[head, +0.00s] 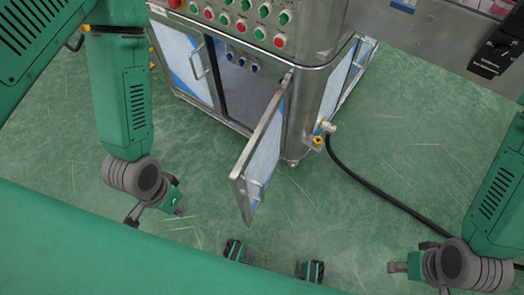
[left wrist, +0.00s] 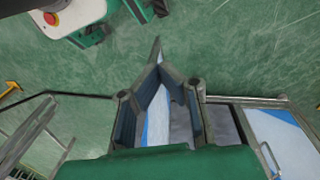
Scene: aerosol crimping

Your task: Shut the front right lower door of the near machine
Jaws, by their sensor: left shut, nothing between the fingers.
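The near machine (head: 315,105) is a steel cabinet at the top middle of the head view. Its front right lower door (head: 262,152), a steel frame with a white and blue panel and a bar handle, stands swung outward, leaving a dark opening (head: 245,92). My left gripper (head: 179,209) is left of the door's free edge, apart from it in the head view. In the left wrist view its fingers (left wrist: 158,69) come together at the tips, empty, with the door's panel (left wrist: 157,122) behind them. My right gripper (head: 393,267) is at the lower right, far from the door; its fingers are unclear.
The left lower door (head: 184,62) is closed. A side door (head: 358,65) stands open at the machine's right. A black hose (head: 375,190) runs from a yellow-marked valve (head: 318,140) across the floor. Green floor (head: 345,220) in front of the machine is clear.

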